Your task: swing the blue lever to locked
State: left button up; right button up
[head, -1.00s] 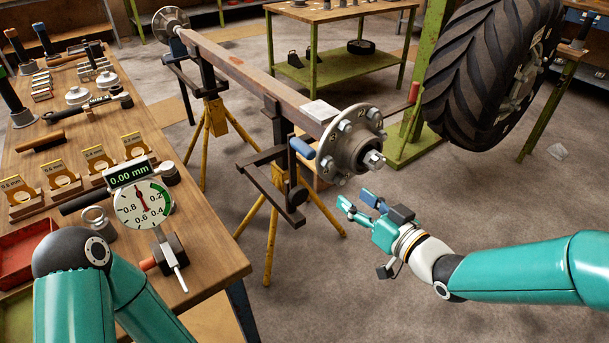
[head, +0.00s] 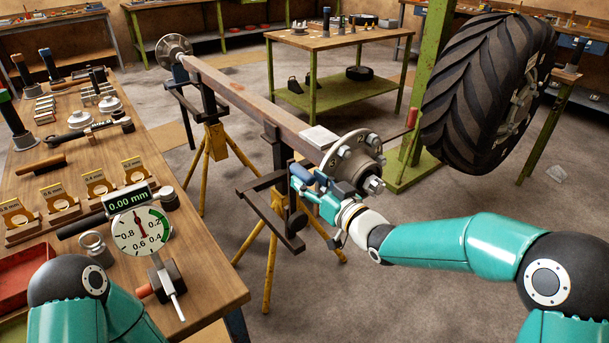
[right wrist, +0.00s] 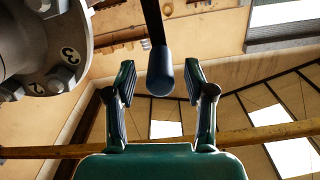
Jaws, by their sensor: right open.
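The blue lever (head: 301,173) is on the near clamp stand beside the wheel hub (head: 352,160). In the right wrist view the lever's rounded blue grip (right wrist: 160,74) hangs on a dark rod between my fingers. My right gripper (head: 308,186) is at the lever in the head view, partly overlapping it. In the right wrist view my right gripper (right wrist: 159,84) is open, one finger on each side of the grip, with gaps on both sides. The hub (right wrist: 45,45) fills the upper left there. My left arm shows at the lower left of the head view; its gripper is out of view.
The axle beam (head: 250,105) rests on yellow tripod stands (head: 215,140). A wooden bench (head: 90,230) with a dial gauge (head: 140,230) and gauge plates stands at the left. A large tyre (head: 490,95) hangs by a green post at the right. Floor shows between them.

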jog(key=shift+x, duration=1.1)
grip_shut()
